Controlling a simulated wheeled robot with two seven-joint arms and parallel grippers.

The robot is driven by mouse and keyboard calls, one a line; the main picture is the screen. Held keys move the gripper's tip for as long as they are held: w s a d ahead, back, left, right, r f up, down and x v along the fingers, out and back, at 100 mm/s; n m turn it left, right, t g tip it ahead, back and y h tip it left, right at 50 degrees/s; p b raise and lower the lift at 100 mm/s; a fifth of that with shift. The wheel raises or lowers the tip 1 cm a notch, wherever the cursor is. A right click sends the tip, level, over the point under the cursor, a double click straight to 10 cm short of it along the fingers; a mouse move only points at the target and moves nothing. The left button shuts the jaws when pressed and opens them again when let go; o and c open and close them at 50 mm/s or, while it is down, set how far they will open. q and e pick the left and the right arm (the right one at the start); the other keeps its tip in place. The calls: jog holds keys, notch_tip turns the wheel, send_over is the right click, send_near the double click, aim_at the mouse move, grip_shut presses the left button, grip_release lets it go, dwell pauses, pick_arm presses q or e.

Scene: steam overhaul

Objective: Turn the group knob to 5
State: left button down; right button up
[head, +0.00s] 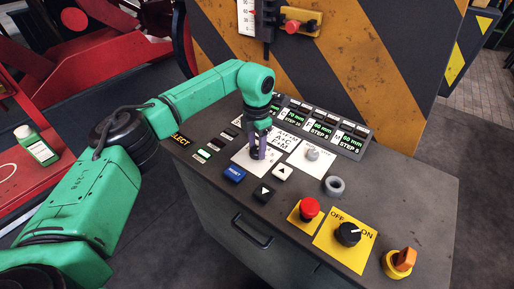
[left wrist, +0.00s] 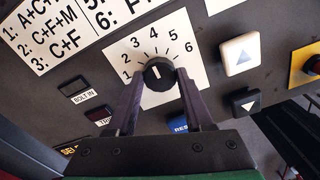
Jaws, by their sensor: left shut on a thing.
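The group knob (left wrist: 158,72) is round and black with a white pointer line, on a white plate (left wrist: 190,75) numbered 1 to 6. In the left wrist view its line runs nearly upright, roughly towards 4; I cannot tell the exact setting. My left gripper (left wrist: 162,78) has its dark fingers on both sides of the knob and is shut on it. In the head view the left gripper (head: 258,152) points down at the panel's white plate (head: 252,172), and the fingers hide the knob. My right gripper is not in view.
Near the gripper are a blue button (head: 235,173) and arrow buttons (head: 282,172). A small grey knob (head: 312,154), a red stop button (head: 309,208), an OFF/ON switch (head: 348,234) and an orange switch (head: 401,260) stand to the right. A green bottle (head: 41,150) is far left.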

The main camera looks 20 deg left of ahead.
aim_at(257, 150)
pick_arm(q)
jog(key=m, duration=0.4)
jog(key=shift+m+b, duration=0.3)
jog(key=shift+r+m, duration=0.1)
jog(key=shift+m, duration=1.9)
jog(key=shift+c, duration=1.4)
grip_release()
notch_tip(257, 150, up, 14)
jog(key=b, duration=0.1)
jog(key=shift+r+b, duration=0.25)
jog(key=shift+b, duration=0.1)
